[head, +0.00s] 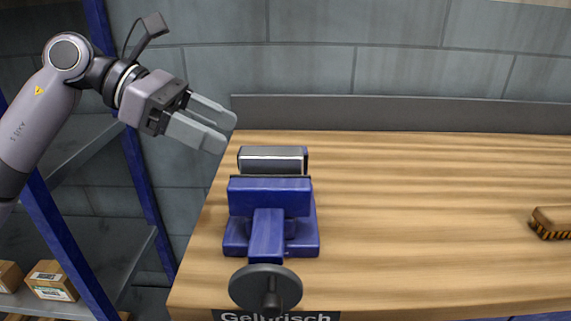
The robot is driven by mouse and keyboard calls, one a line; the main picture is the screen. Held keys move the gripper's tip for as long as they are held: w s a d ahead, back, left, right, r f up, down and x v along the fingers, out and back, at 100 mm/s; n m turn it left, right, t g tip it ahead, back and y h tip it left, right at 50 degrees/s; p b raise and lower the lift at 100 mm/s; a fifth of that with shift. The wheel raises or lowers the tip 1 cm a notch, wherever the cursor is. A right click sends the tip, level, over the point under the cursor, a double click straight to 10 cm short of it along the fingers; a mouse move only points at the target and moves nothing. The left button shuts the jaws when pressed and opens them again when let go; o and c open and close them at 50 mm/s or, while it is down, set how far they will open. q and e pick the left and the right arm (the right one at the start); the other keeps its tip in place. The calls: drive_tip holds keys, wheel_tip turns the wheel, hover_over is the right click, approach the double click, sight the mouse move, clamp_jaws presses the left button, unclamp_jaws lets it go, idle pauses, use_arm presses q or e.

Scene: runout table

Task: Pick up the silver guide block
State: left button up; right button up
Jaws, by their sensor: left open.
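The silver guide block (272,160) is at the left end of the wooden table, just behind the blue vise (268,200). Its front face is silver with dark edges. The vise partly hides its lower side, and I cannot tell whether the jaws clamp it. My left gripper (222,130) is open and empty, above and to the left of the block, apart from it. Its two fingers point right and slightly down. My right gripper is not in view.
The wooden table (420,210) is largely clear to the right. A brown block with striped edging (551,222) lies at the right edge. The vise's dark handwheel (265,290) overhangs the front. Blue-framed shelves with cardboard boxes (52,281) stand left; a grey wall is behind.

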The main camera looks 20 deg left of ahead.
sight(271, 151)
use_arm(q)
drive_tip(key=x, duration=0.6)
drive_tip(key=shift+w+d+f+p, duration=0.1)
drive_tip(key=shift+d+p, duration=0.2)
drive_tip(key=shift+d, duration=0.05)
clamp_jaws()
